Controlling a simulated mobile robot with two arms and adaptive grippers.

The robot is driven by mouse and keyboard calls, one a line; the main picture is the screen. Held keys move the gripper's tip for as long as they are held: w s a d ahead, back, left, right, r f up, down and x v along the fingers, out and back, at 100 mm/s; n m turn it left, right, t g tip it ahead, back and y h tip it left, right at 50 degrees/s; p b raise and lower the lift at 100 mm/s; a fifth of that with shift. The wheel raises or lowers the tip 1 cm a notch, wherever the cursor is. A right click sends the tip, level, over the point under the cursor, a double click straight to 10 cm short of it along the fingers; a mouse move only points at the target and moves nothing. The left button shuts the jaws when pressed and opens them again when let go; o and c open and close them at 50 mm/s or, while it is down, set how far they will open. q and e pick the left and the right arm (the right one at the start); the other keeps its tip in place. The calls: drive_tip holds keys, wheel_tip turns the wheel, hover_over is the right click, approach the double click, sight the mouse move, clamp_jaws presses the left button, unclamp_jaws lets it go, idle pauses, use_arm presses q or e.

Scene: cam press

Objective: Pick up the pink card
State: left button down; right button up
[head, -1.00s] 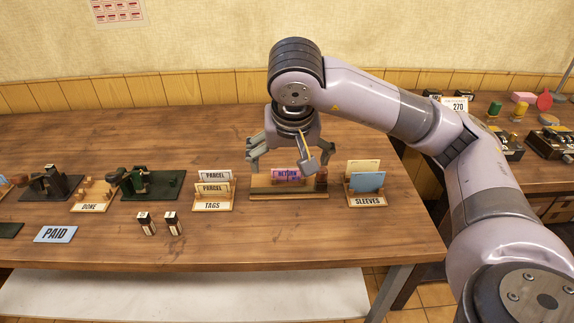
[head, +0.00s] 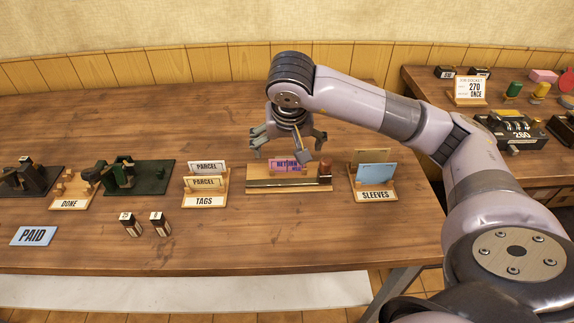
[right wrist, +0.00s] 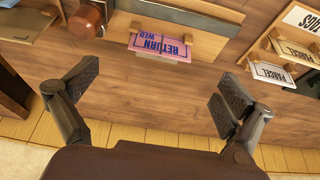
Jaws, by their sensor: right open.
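The pink card (head: 288,166), printed with "RETURN", stands in a wooden holder (head: 262,184) with a dark bar along its front. In the right wrist view the pink card (right wrist: 160,46) lies ahead of the fingers, with its print upside down. My right gripper (head: 288,146) hangs behind and above the card in the head view. Its fingers are spread wide and empty, and in the right wrist view the gripper (right wrist: 155,95) is apart from the card. My left gripper is not in view.
A tags rack (head: 206,186) with parcel cards stands left of the holder, and a sleeves rack (head: 374,182) right of it. A brown knob (right wrist: 86,20) sits at the holder's end. Two small dark-and-white blocks (head: 145,224) stand nearer the front. The table behind is clear.

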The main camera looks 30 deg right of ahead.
sight(287, 161)
drive_tip(key=shift+x, duration=1.2)
drive_tip(key=shift+f, duration=0.35)
drive_tip(key=p+x, duration=0.1)
drive_tip(key=x, duration=0.2)
drive_tip(key=shift+w+d+f, duration=0.1)
drive_tip(key=shift+w+f, duration=0.1)
drive_tip(key=shift+f, duration=0.15)
drive_tip(key=shift+w+f, duration=0.15)
drive_tip(key=shift+f, duration=0.15)
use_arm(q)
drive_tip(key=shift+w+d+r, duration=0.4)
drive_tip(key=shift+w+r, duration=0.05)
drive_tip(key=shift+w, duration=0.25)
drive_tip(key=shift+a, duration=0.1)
use_arm(e)
drive_tip(key=c, duration=0.9)
drive_tip(key=shift+r, duration=0.1)
